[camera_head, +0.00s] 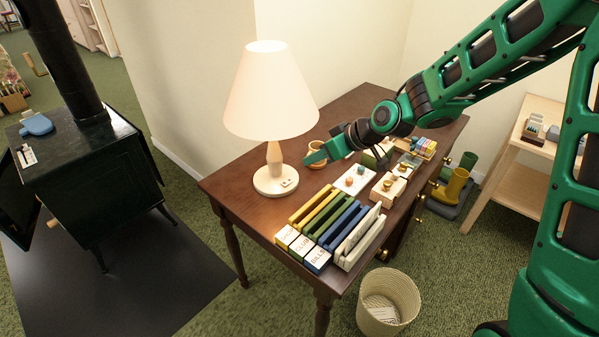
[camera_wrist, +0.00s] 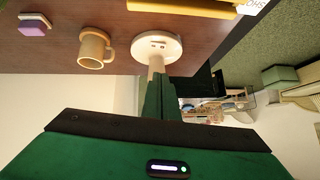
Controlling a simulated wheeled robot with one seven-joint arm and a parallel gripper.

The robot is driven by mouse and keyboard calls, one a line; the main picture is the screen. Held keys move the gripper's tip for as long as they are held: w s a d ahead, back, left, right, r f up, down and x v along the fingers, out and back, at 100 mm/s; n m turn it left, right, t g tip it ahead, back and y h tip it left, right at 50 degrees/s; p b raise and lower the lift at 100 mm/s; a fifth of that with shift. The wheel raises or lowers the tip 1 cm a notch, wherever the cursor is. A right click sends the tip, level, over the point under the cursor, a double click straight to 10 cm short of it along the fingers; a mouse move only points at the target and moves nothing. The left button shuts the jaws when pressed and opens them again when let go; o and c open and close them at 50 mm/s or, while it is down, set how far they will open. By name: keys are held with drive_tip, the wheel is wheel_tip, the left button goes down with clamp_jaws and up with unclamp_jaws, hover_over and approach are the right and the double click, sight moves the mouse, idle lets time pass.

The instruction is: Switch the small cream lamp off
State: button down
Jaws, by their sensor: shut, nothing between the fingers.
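The small cream lamp (camera_head: 271,95) stands upright at the left end of the brown desk, with a wide shade and a round base (camera_head: 268,187). Small switch marks (camera_head: 288,182) show on the base's right front. In the wrist view the lamp base (camera_wrist: 145,54) is near the top centre, with the marks facing the camera. My gripper (camera_head: 312,157) is shut and empty, just right of the lamp stem and above the base. It also shows in the wrist view (camera_wrist: 158,88).
A tan mug (camera_wrist: 93,48) stands beside the lamp, partly hidden by my gripper in the head view. Labelled file holders (camera_head: 325,232) fill the desk's front. Small trays (camera_head: 356,180) lie right of the lamp. A wicker bin (camera_head: 388,300) stands on the floor.

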approach(284, 182)
drive_tip(key=w+a, duration=0.2)
drive_tip(key=shift+w+a, duration=0.1)
drive_tip(key=shift+a, duration=0.3)
wheel_tip(284, 182, down, 2)
drive_tip(key=shift+a+f, duration=0.1)
drive_tip(key=shift+f, duration=0.05)
drive_tip(key=shift+a+f, duration=0.1)
drive_tip(key=shift+f, duration=0.7)
